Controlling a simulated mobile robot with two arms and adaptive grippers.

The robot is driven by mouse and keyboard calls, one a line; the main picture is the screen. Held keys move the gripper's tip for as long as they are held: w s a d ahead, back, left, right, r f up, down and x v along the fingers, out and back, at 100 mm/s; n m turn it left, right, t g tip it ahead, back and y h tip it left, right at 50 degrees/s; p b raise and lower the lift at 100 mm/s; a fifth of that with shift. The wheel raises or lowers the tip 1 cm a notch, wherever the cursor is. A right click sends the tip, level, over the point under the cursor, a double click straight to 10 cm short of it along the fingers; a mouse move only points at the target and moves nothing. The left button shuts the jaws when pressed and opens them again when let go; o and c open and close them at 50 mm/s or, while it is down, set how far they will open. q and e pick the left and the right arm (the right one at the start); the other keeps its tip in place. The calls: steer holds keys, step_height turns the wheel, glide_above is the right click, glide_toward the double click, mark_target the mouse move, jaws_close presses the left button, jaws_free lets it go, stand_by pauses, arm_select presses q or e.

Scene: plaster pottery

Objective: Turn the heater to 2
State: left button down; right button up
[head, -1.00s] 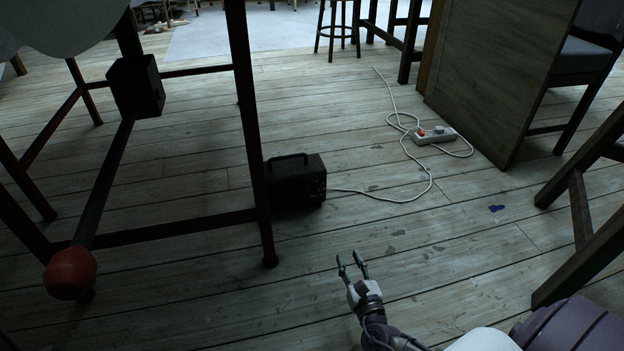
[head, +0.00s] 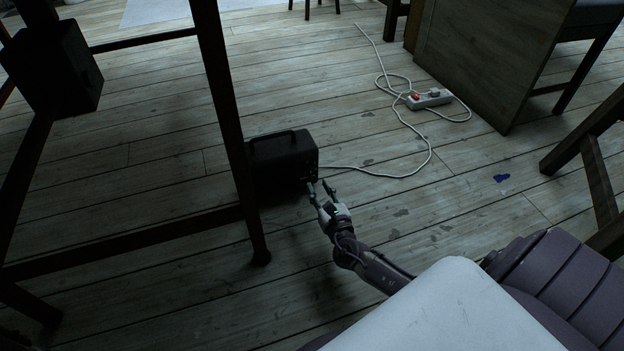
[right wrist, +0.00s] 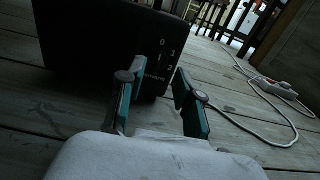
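The heater (head: 283,160) is a black box with a top handle, standing on the floor left of centre in the head view. My right gripper (head: 319,186) is at the heater's lower right front corner. In the wrist view its fingers (right wrist: 158,72) are apart with nothing clearly held. The left finger overlaps the panel; the right is beside its edge. Contact is unclear. My left gripper is out of view.
A dark table leg (head: 222,110) stands just in front of the heater's left side. A white cable (head: 385,175) runs from the heater towards a white power strip (head: 430,98). A wooden panel (head: 480,60) stands at upper right. The floor right of the heater is mostly clear.

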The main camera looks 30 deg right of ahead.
mark_target(311, 171)
steer(key=b+x, duration=0.2)
steer(key=x, duration=0.4)
steer(key=shift+s, duration=0.1)
jaws_close()
